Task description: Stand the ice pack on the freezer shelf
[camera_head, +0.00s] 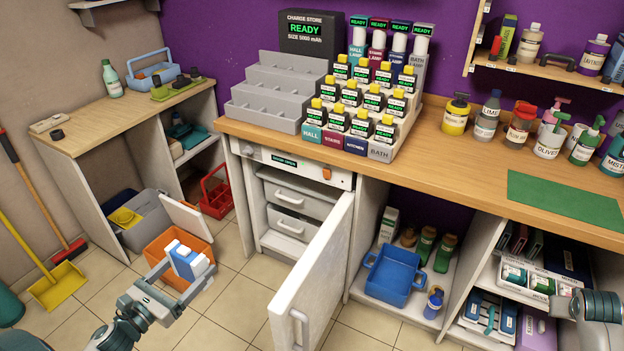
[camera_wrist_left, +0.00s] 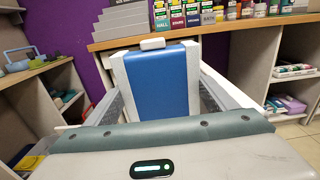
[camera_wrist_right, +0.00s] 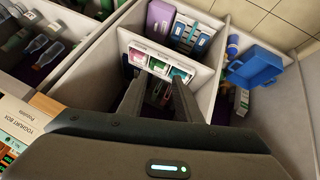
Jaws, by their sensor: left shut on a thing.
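My left gripper (camera_head: 187,268) is shut on the ice pack (camera_head: 181,256), a blue block with white sides and a small white cap. It holds the pack roughly upright in the air, left of the freezer's open door (camera_head: 318,268). In the left wrist view the ice pack (camera_wrist_left: 157,84) stands between the two fingers. The freezer (camera_head: 262,178) is under the counter, with a control strip on top and white drawers (camera_head: 291,224) inside. The door hides part of its inside. My right gripper (camera_wrist_right: 158,85) is open and empty in the right wrist view, above an open shelf unit.
An orange bin (camera_head: 172,250) with a raised lid stands on the floor behind the held pack. A red caddy (camera_head: 214,194) is left of the freezer. The open door juts out over the floor. A blue basket (camera_head: 392,274) sits in the compartment right of it.

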